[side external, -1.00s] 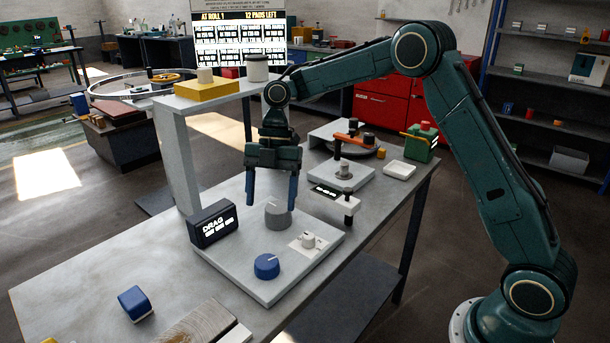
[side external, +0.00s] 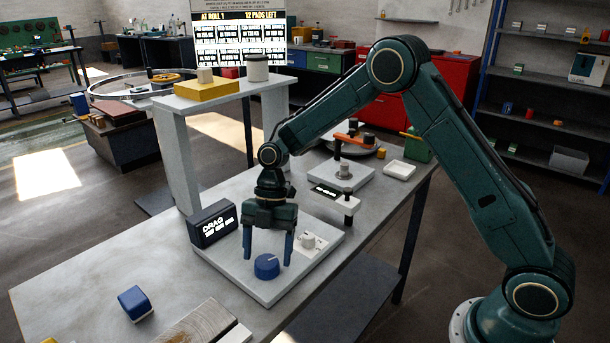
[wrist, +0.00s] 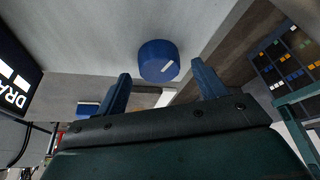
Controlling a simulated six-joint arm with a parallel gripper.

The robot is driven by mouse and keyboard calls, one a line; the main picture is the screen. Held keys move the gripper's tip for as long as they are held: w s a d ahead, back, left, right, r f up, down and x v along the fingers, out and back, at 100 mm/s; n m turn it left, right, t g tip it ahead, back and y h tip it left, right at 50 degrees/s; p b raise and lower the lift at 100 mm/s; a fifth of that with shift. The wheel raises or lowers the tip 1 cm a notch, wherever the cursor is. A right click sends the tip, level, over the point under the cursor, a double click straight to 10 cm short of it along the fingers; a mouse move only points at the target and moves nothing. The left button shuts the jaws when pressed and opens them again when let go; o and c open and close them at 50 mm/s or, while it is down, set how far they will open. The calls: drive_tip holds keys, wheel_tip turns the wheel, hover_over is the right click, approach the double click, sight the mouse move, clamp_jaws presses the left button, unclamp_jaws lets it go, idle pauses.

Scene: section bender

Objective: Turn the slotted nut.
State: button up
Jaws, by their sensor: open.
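A round blue knob (side external: 267,266) with a white line on top sits on the pale base plate (side external: 230,271). It also shows in the wrist view (wrist: 157,58), between and just beyond my fingertips. My gripper (side external: 268,257) is open and points down, its fingers to either side of the blue knob in the picture; I cannot tell whether they touch it. A small white slotted piece (side external: 308,240) sits on a light square to the right. The grey knob on the plate is hidden behind my gripper. I cannot tell for sure which piece is the slotted nut.
A black box marked DRAG (side external: 212,224) stands at the plate's left edge. A blue block (side external: 135,303) and a wooden piece (side external: 200,325) lie nearer the front. A white stand (side external: 176,150) rises behind. The table's left part is clear.

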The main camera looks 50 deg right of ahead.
drive_tip(key=shift+s+a+f, duration=0.15)
drive_tip(key=shift+a+f, duration=0.1)
drive_tip(key=shift+f, duration=0.35)
drive_tip(key=c, duration=1)
drive_tip(key=shift+o, duration=0.2)
drive_tip(key=shift+m, duration=0.3)
